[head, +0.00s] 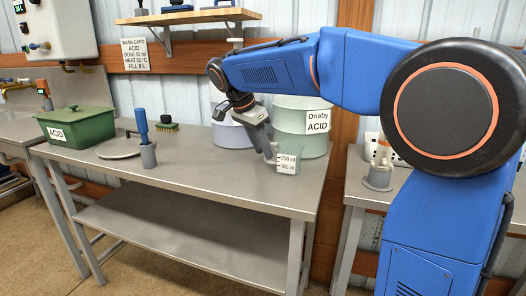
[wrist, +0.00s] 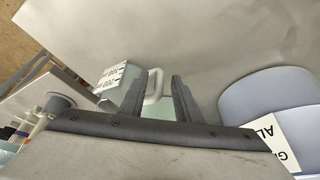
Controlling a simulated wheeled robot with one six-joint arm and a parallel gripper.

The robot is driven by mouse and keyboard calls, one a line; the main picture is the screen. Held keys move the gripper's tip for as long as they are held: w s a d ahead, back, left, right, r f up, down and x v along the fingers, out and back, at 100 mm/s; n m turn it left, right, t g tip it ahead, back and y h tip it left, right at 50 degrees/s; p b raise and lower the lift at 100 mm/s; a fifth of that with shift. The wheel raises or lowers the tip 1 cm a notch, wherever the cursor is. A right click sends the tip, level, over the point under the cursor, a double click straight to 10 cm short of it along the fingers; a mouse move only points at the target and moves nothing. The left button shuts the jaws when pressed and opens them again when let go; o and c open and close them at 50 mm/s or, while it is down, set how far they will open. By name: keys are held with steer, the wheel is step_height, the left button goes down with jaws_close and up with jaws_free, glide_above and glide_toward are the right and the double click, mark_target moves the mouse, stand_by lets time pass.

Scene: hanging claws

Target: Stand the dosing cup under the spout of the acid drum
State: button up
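The dosing cup (head: 288,161), a pale green see-through beaker with a 200 ml and 100 ml scale, stands on the steel bench near its right end. In the wrist view the cup (wrist: 115,78) shows its white handle (wrist: 154,86). My gripper (head: 270,154) is at the cup's left side; in the wrist view its two fingers (wrist: 159,82) are spread, with the handle between them and a gap to the right finger. The acid drum (head: 303,120), pale green and labelled "Orlaby ACID", stands behind the cup, partly covered by my arm. I cannot make out its spout.
A lavender drum (wrist: 255,98) stands left of the acid drum, partly hidden by my arm. Further left on the bench (head: 215,182) are a brush (head: 167,127), a grey holder with a blue-handled tool (head: 147,150), a round plate (head: 118,149) and a green ACID box (head: 78,125). The bench's front middle is clear.

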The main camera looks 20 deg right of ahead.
steer(key=v, duration=1)
steer(key=shift+a+r, duration=0.2)
steer(key=shift+r, duration=0.15)
steer(key=shift+s, duration=0.15)
